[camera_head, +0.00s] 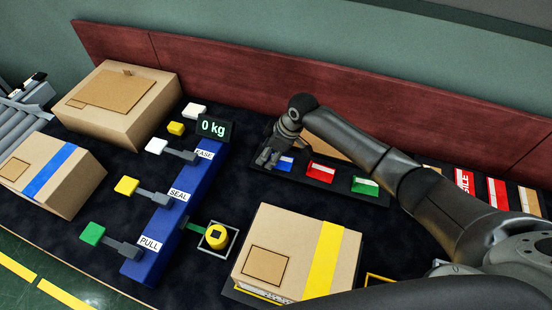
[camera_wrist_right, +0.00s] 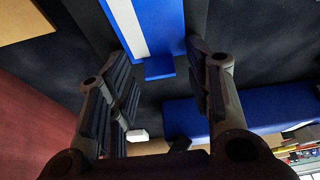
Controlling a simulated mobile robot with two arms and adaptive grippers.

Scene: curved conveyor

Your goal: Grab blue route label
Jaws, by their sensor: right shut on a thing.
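The blue route label (camera_head: 285,163), blue with a white band, is at the left end of a dark tray (camera_head: 318,182) in the head view. My right gripper (camera_head: 267,160) is at its left side, pointing down, and partly covers it. In the right wrist view the blue label (camera_wrist_right: 174,25) fills the space between the fingers of my right gripper (camera_wrist_right: 158,66), which are shut on it with a gap the width of the label. A red label (camera_head: 321,172) and a green label (camera_head: 364,185) lie to its right. My left gripper is not in view.
A blue panel (camera_head: 165,225) with levers and a 0 kg display (camera_head: 213,128) stands to the left. A yellow-taped box (camera_head: 297,255) is in front, a plain box (camera_head: 118,105) and blue-taped box (camera_head: 48,175) at left. A dark red wall (camera_head: 330,90) runs behind.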

